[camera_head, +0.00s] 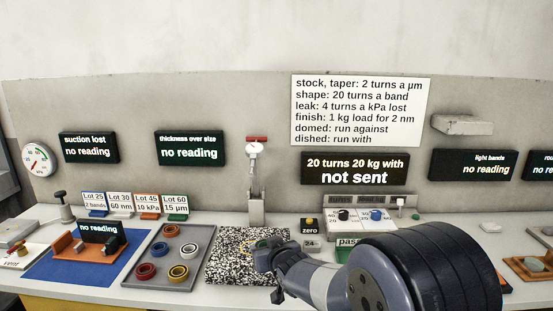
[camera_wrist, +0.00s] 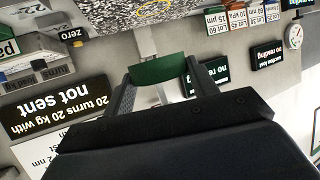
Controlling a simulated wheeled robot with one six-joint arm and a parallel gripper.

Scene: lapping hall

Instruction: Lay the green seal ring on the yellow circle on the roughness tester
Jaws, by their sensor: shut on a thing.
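My gripper (camera_wrist: 160,80) is shut on the green seal ring (camera_wrist: 158,70), which shows edge-on between the fingers in the wrist view. In the head view my gripper (camera_head: 272,262) is over the right part of the speckled plate (camera_head: 232,268), and the ring cannot be made out. A yellow circle (camera_head: 250,246) on that plate is partly hidden by my gripper; it also shows in the wrist view (camera_wrist: 155,9). A display starting "rou" (camera_head: 541,165) is cut off at the right edge. The roughness tester cannot be surely told; no yellow circle shows below that display.
A dial gauge stand (camera_head: 256,190) rises behind the plate. Left are a grey tray (camera_head: 168,233) with several rings and an orange device (camera_head: 72,247) on a blue mat (camera_head: 60,275). A control box (camera_head: 372,220) stands behind my arm. An orange-brown base (camera_head: 515,264) is at the right.

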